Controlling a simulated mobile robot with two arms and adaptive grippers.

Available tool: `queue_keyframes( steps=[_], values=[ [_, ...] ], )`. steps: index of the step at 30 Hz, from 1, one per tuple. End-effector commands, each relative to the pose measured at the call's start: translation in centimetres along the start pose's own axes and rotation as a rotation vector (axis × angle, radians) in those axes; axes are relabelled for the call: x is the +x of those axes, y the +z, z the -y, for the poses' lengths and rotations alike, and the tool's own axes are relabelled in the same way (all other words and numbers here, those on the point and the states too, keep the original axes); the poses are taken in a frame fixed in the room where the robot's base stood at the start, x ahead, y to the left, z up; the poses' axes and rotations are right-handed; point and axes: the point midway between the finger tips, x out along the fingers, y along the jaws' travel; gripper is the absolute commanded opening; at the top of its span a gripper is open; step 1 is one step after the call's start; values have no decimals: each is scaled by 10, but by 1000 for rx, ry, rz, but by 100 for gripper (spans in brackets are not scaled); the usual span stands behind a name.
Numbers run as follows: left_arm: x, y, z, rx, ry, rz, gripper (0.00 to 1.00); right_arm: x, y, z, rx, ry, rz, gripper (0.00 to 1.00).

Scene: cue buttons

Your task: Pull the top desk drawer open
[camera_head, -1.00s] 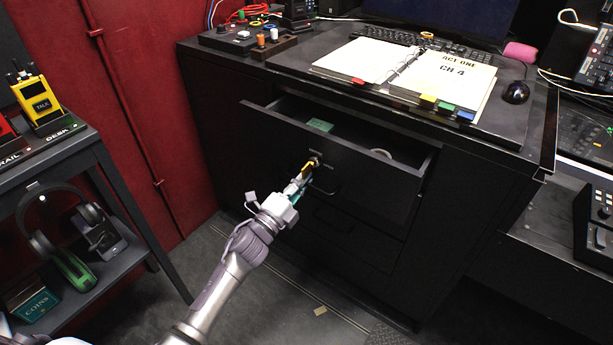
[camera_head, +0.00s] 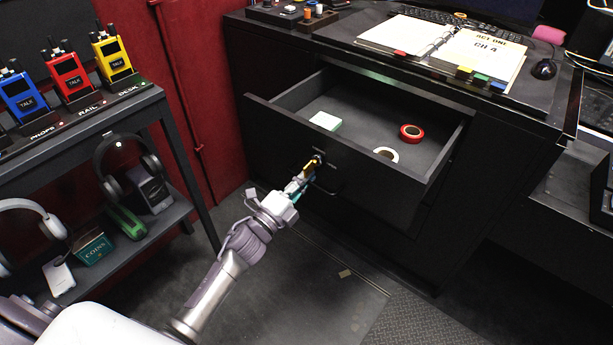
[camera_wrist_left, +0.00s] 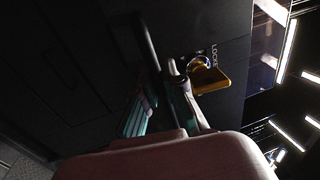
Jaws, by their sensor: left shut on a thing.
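The top desk drawer (camera_head: 345,160) is black and stands well open in the head view. Inside it lie a pale green pad (camera_head: 325,121), a red tape roll (camera_head: 411,132) and a white tape roll (camera_head: 386,154). My left gripper (camera_head: 308,174) is at the drawer front, shut on the dark bar handle; the handle (camera_wrist_left: 148,45) also shows between the fingers in the left wrist view. A yellow key (camera_wrist_left: 209,78) sits in a lock marked "LOCKE…" right beside the fingers; I cannot tell whether they touch. My right gripper is not in view.
A shelf rack (camera_head: 165,105) at the left holds several radios, headphones and a green box marked "COINS" (camera_head: 91,247). The desktop carries an open binder (camera_head: 478,58) and a mouse (camera_head: 543,69). The floor before the desk is clear.

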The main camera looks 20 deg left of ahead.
Motion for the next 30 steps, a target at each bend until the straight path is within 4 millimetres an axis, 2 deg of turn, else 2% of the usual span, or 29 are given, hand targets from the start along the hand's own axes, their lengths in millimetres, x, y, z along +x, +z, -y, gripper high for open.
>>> queue_keyframes(
  steps=[10, 11, 12, 19, 22, 26, 30],
  values=[
    [0, 0, -1, 0, 1, 1, 0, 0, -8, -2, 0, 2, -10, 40],
    [0, 0, -1, 0, 1, 1, 15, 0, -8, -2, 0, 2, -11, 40],
    [0, 0, -1, 0, 1, 1, 21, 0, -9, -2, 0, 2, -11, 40],
    [0, 0, 0, 0, 0, 0, 21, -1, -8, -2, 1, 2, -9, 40],
    [-2, 0, 0, 0, 1, 0, 21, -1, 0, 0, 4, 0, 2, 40],
    [-16, 0, -1, -1, 3, 1, 21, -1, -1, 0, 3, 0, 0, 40],
    [-44, 0, -2, -1, 4, 1, 21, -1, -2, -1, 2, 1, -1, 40]
  ],
)
